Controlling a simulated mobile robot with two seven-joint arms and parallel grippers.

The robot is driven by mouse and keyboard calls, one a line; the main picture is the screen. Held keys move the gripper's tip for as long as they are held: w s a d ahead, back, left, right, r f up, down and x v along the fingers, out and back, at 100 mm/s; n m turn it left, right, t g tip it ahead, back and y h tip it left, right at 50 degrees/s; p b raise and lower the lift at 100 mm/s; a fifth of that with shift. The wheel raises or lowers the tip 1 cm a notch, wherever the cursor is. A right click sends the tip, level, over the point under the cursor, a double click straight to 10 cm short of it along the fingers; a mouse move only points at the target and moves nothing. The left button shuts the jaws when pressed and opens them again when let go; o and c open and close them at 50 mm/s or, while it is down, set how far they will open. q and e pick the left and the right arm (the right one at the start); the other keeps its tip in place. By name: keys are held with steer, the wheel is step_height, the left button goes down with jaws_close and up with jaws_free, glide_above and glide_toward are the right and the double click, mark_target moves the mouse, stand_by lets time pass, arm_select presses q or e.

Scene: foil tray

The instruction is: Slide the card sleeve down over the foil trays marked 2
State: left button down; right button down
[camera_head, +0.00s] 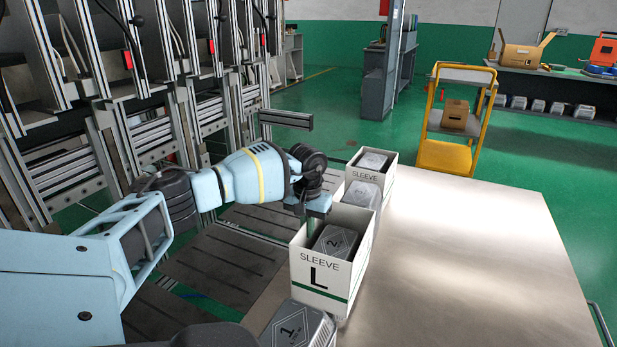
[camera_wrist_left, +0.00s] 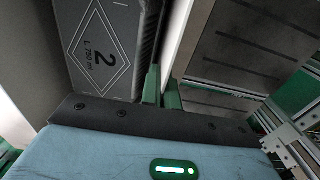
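The white card sleeve (camera_head: 320,273), lettered SLEEVE and L with a green stripe low down, stands around the grey foil tray marked 2 (camera_head: 335,242) on the table. The tray's top shows inside the sleeve's opening, below the rim. My left gripper (camera_head: 318,207) is at the sleeve's far left rim. In the left wrist view its green fingertips (camera_wrist_left: 163,88) are close together on both sides of the sleeve wall (camera_wrist_left: 181,38), with the marked tray top (camera_wrist_left: 103,50) beside them. Whether the sleeve's lower edge touches the table is hard to tell. My right gripper is not visible.
A tray marked 1 (camera_head: 297,326) stands nearest. Behind the sleeve stand a bare grey tray (camera_head: 362,194) and another white sleeve (camera_head: 371,174) around a tray. The table (camera_head: 470,260) is clear to the right. Metal frames (camera_head: 160,125) stand left; a yellow cart (camera_head: 447,157) is behind.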

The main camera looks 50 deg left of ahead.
arm_select(q)
steer(key=shift+f+b, duration=0.75)
steer(key=shift+f, duration=0.8)
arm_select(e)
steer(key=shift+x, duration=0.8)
arm_select(q)
steer(key=shift+f, duration=0.25)
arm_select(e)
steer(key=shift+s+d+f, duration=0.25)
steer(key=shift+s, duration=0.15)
arm_select(q)
steer(key=c, duration=1.6)
jaws_free()
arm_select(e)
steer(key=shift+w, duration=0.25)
